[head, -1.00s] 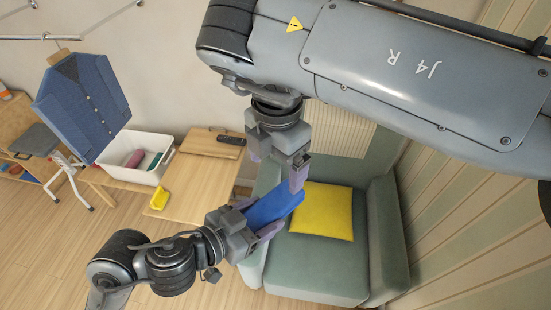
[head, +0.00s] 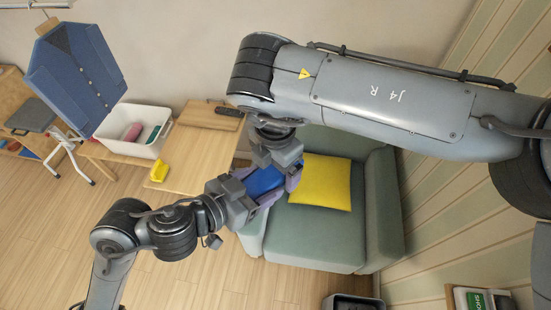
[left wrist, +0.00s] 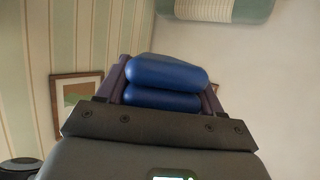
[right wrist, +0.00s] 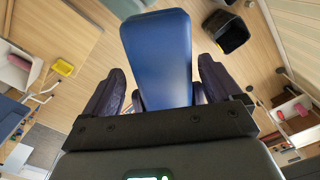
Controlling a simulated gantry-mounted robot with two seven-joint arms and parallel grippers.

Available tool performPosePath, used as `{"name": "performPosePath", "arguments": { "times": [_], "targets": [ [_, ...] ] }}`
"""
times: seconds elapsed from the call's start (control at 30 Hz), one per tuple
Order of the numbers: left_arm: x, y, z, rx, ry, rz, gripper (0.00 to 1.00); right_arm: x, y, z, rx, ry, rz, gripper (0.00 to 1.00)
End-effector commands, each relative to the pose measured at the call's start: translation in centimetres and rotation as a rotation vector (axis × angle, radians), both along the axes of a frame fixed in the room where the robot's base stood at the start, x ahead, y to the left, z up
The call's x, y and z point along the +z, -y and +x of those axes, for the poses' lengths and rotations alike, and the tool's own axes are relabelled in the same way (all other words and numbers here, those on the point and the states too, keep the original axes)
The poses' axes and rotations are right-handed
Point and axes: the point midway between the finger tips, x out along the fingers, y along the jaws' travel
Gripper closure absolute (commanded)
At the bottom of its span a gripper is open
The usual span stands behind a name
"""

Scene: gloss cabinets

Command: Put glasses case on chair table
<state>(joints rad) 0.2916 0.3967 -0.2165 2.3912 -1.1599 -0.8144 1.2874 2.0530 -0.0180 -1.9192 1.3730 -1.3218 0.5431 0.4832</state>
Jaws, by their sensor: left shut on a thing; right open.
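The blue glasses case (head: 264,181) is held above the left side of the armchair in the head view. My left gripper (head: 266,192) is shut on it, and the left wrist view shows the case (left wrist: 165,82) between its fingers. My right gripper (head: 288,168) is at the case's upper right end. In the right wrist view the case (right wrist: 158,55) lies between the widely spread right fingers, with gaps on both sides. The wooden table (head: 200,160) beside the chair is to the left, its right part hidden by the grippers.
The green armchair (head: 318,235) holds a yellow cushion (head: 322,183). On the wooden surfaces are a white bin (head: 133,130), a dark remote (head: 228,111) and a yellow item (head: 158,172). A dark bin (head: 352,303) stands on the floor. Bare floor lies at lower left.

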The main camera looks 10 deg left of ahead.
Motion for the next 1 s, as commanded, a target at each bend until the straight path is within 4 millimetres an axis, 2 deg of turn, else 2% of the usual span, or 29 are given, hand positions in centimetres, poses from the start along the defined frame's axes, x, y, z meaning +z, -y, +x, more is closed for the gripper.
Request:
{"name": "performPosePath", "arguments": {
  "times": [0.27, 0.37, 0.67, 0.7, 0.87, 1.0],
  "targets": [
    [0.03, 0.0, 0.0, 0.0, 0.001, -0.001, 0.66, -0.13, 0.02, 0.02, 0.0, 0.0, 0.0, 0.08],
    [0.03, 0.0, 0.0, 0.0, 0.001, -0.001, 0.66, -0.12, 0.01, 0.02, 0.0, 0.0, 0.0, 0.21],
    [0.03, 0.1, -0.08, -0.004, 0.001, 0.0, 0.66, -0.08, -0.06, 0.06, 0.001, 0.002, 0.002, 0.66],
    [0.03, 0.12, -0.1, -0.004, 0.001, 0.0, 0.28, -0.06, -0.06, 0.06, 0.001, 0.003, 0.003, 0.66],
    [0.03, 0.09, -0.07, -0.003, 0.001, -0.001, 0.04, -0.06, -0.05, 0.04, 0.001, 0.002, 0.002, 0.66],
    [0.02, 0.05, -0.03, -0.002, 0.001, -0.001, 0.04, -0.08, -0.03, 0.04, 0.0, 0.001, 0.002, 0.66]
  ]
}}
